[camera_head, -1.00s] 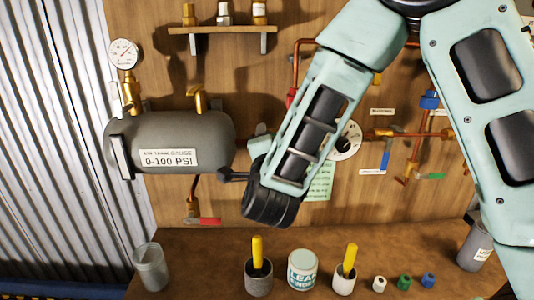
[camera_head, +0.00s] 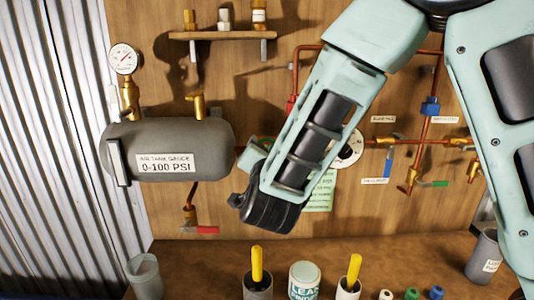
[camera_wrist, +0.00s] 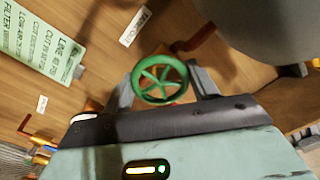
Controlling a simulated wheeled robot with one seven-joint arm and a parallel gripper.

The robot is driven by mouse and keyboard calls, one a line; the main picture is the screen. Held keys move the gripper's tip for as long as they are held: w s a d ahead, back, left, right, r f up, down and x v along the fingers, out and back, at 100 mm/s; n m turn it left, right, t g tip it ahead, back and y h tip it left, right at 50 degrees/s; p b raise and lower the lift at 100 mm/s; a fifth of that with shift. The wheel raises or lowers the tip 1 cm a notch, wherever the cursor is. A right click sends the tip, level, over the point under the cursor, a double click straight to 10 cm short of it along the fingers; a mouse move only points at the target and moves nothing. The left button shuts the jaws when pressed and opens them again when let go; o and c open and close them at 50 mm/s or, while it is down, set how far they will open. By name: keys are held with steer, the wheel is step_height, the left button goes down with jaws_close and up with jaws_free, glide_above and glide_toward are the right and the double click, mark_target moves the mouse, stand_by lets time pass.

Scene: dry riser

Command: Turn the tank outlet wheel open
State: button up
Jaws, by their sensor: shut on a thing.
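The tank outlet wheel (camera_wrist: 160,79) is a small green spoked handwheel, seen nearly face-on in the wrist view. My gripper (camera_wrist: 164,76) has one dark finger on each side of it and is shut on its rim. The grey air tank (camera_head: 215,135) hangs on the board in the head view, and its rounded side (camera_wrist: 270,25) fills the upper right of the wrist view. In the head view my forearm and wrist cover most of the outlet at the tank's right end, with only a little green showing.
A gauge (camera_head: 123,59) stands above the tank's left end. A red-handled valve (camera_head: 203,229) is below it. Copper pipes with a blue lever (camera_head: 388,162) and a green lever (camera_head: 434,184) are to the right. The bench (camera_head: 205,262) below holds cups and a tin (camera_head: 304,282).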

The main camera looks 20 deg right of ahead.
steer(key=shift+f, duration=0.15)
steer(key=o, duration=1)
steer(key=shift+c, duration=0.2)
steer(key=b+v, duration=0.5)
steer(key=v, duration=1.2)
steer(key=shift+s, duration=0.25)
